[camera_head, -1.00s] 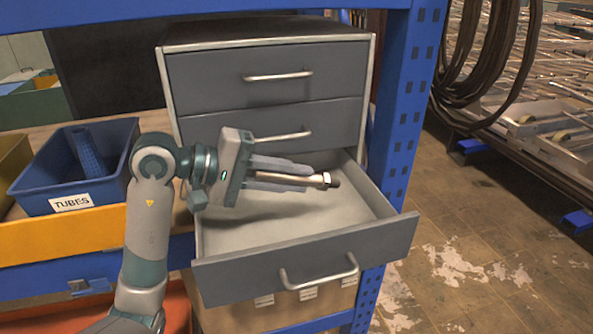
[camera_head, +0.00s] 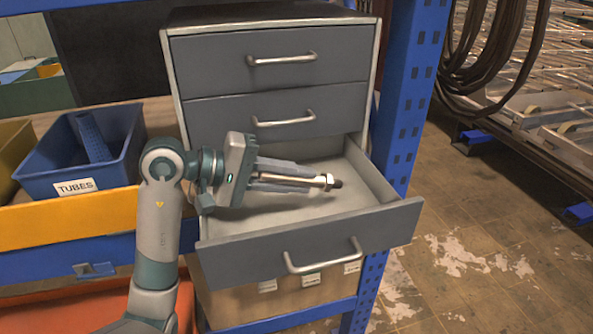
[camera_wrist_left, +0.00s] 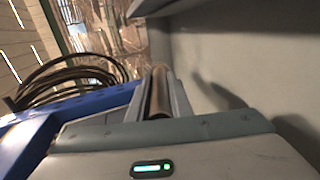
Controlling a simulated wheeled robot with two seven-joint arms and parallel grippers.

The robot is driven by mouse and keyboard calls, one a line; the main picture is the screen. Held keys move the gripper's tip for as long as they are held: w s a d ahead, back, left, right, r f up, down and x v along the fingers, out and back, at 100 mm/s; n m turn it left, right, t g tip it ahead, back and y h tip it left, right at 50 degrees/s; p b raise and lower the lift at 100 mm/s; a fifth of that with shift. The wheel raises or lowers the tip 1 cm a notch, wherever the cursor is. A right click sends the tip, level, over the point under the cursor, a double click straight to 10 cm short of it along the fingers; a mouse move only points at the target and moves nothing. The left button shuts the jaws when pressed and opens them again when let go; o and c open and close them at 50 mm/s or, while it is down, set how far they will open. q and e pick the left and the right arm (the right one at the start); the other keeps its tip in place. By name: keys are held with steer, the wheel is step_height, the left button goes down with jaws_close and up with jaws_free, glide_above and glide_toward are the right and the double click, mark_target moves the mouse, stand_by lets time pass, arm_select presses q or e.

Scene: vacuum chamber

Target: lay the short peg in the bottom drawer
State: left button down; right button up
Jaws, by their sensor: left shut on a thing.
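My right gripper is not in view.
The two upper drawers (camera_head: 270,61) of the cabinet are shut. A blue bin labelled TUBES (camera_head: 75,187) stands to the left with a blue tube (camera_head: 92,137) in it. A blue rack post (camera_head: 408,110) stands close on the right.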

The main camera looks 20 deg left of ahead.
arm_select(q)
steer(key=shift+f+b, duration=0.45)
steer(key=shift+f, duration=2.1)
steer(key=c, duration=1.5)
jaws_free()
steer(key=shift+r, duration=0.1)
